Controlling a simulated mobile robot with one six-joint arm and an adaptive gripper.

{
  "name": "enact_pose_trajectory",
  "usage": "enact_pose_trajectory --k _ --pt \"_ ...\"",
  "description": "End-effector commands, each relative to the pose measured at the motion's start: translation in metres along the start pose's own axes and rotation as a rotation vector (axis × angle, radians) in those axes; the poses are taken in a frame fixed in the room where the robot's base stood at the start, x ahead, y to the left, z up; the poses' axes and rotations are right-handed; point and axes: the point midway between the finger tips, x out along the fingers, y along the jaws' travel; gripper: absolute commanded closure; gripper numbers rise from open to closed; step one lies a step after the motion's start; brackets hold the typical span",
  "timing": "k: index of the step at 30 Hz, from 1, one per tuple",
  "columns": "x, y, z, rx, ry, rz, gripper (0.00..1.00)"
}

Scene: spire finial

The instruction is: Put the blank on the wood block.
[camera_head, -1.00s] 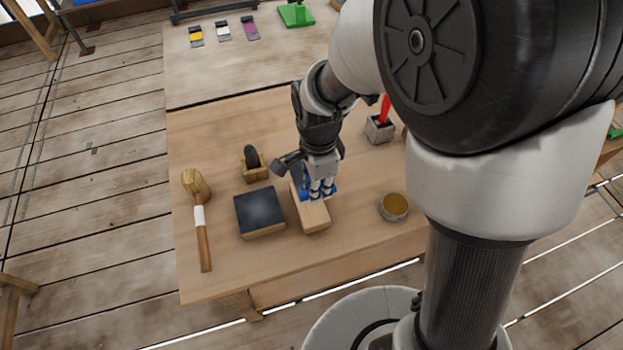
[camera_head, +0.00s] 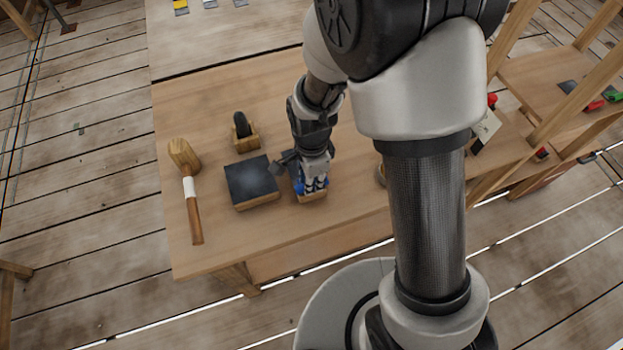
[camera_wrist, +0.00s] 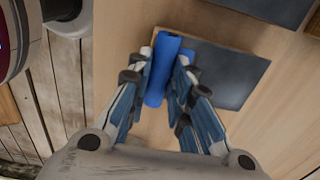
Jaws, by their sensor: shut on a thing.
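The blank looks to be the blue bar (camera_wrist: 162,70) between my fingers in the wrist view. My gripper (camera_wrist: 168,82) is shut on it. In the head view my gripper (camera_head: 314,187) points down over the wood block (camera_head: 313,198), hiding most of it and of the blank. In the wrist view a block with a dark grey face and a pale wood rim (camera_wrist: 222,46) lies beyond the fingers, seemingly the same block. The blue bar overlaps its left edge in the picture. I cannot tell whether the blank touches the block.
A dark-topped block (camera_head: 252,180) stands close left of my gripper. A wooden frame (camera_head: 515,70) stands at the right.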

Motion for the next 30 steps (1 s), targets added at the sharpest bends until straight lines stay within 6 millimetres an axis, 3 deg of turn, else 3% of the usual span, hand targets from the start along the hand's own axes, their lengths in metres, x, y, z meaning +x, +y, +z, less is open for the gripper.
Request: enact_pose_trajectory --k 5,6,15,25,30 --pt "0.003 0.000 0.000 0.000 0.000 -0.001 1.00" --pt "0.004 0.000 0.000 0.000 0.000 0.000 0.80" --pt "0.002 0.000 0.000 0.000 0.000 0.000 0.60" --pt "0.000 0.000 0.000 0.000 0.000 0.000 0.60" --pt "-0.021 -0.001 0.000 0.000 0.000 -0.004 0.60"
